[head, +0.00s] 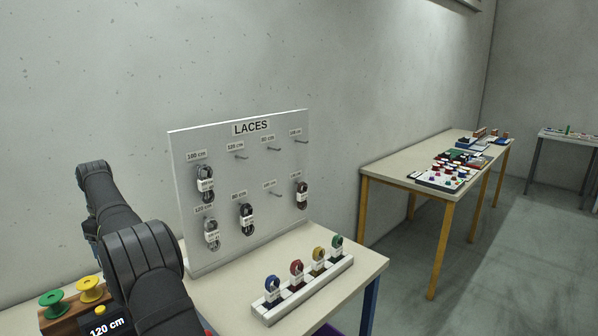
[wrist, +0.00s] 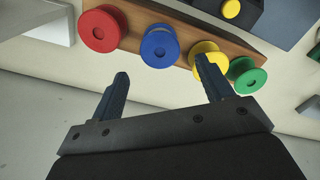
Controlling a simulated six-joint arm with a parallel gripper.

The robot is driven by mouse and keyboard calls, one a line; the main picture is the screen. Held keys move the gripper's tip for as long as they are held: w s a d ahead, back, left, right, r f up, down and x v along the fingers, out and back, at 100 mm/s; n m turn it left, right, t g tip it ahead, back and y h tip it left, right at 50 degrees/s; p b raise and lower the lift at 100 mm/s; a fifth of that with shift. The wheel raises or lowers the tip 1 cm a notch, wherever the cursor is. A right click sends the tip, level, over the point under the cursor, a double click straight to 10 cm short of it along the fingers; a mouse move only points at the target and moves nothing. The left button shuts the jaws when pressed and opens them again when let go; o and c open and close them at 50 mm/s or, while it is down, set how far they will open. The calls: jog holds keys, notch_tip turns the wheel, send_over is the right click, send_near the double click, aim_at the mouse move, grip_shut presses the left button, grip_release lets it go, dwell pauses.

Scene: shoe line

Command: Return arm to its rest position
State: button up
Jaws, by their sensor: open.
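My gripper (wrist: 163,84) shows in the wrist view with its two fingers spread wide and nothing between them. It points toward a wooden strip (wrist: 133,37) with red (wrist: 103,28), blue (wrist: 160,46), yellow (wrist: 206,58) and green (wrist: 246,75) spools. The right fingertip overlaps the yellow spool in the picture; I cannot tell if they touch. In the head view my dark arm (head: 143,262) rises at the lower left, and its gripper is hidden.
A LACES board (head: 250,215) with hanging lace bundles stands on the near table. A white rack (head: 303,292) holds several coloured rolls in front of it. A box reading 120 cm (head: 106,327) sits beside my arm. Another table (head: 400,165) stands at right, with open floor between.

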notch_tip(320, 180, down, 7)
jog(key=r, duration=0.3)
jog(key=d+r, duration=0.1)
jog(key=r, duration=0.1)
jog(key=shift+w+r, duration=0.15)
jog(key=shift+r, duration=0.05)
jog(key=w+d+r, duration=0.1)
jog(key=d+r, duration=0.5)
jog(key=d, duration=0.5)
jog(key=s+d+f, duration=0.3)
jog(key=s+d, duration=0.3)
jog(key=s, duration=0.4)
jog(key=s+d+f+n, duration=0.1)
jog(key=s+d+f, duration=0.2)
jog(key=s+d, duration=0.3)
jog(key=s, duration=0.4)
jog(key=shift+f+n, duration=0.3)
jog(key=shift+f, duration=0.1)
jog(key=w+a+r, duration=0.2)
jog(key=w+a, duration=0.2)
jog(key=w, duration=0.3)
jog(key=w+a+r+m, duration=0.1)
jog(key=w+a+r, duration=0.2)
jog(key=w, duration=0.4)
jog(key=shift+a+r, duration=0.3)
jog(key=shift+a, duration=0.55)
